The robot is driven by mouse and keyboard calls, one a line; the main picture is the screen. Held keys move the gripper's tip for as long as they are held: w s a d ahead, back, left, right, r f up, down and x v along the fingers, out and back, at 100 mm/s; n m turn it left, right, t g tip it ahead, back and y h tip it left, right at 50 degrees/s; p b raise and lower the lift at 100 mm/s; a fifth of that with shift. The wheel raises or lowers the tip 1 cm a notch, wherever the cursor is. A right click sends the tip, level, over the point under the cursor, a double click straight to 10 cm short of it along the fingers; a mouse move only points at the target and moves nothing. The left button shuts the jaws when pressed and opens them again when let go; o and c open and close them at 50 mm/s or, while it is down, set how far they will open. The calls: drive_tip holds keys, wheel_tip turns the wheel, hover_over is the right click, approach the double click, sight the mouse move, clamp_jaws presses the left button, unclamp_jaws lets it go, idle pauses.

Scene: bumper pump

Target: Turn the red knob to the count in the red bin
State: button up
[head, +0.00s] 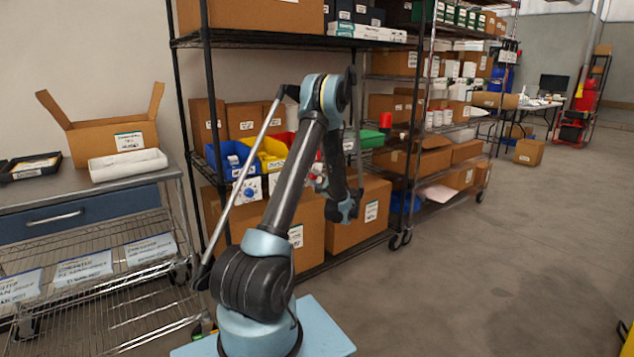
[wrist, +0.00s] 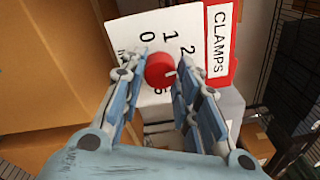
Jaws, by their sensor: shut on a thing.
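The red knob (wrist: 159,70) sits on a white dial plate (wrist: 190,22) in the wrist view. The printed numbers 0, 1 and 2 show above it; others are partly covered by my fingers. A small pale mark shows on the knob's right side. My gripper (wrist: 160,74) has one finger on each side of the knob and is shut on it. A red-edged label reading CLAMPS (wrist: 219,42) is beside the dial. In the head view a red bin (head: 284,138) stands on the shelf, partly hidden by my arm; its contents cannot be made out.
A blue bin (head: 230,157) and a yellow bin (head: 271,152) stand left of the red bin. A blue knob (head: 249,190) sits below them. Cardboard boxes (head: 365,212) fill the lower shelf. Open floor (head: 500,270) lies to the right.

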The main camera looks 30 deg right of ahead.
drive_tip(key=shift+a+f+n, duration=0.1)
drive_tip(key=shift+a+n, duration=0.1)
drive_tip(key=shift+n, duration=1.6)
drive_tip(key=o, duration=1.1)
drive_tip(key=shift+d, duration=0.1)
drive_tip(key=s, duration=1.1)
drive_tip(key=shift+s+d+f, duration=0.1)
drive_tip(key=shift+s+f, duration=0.2)
drive_tip(key=shift+s, duration=0.1)
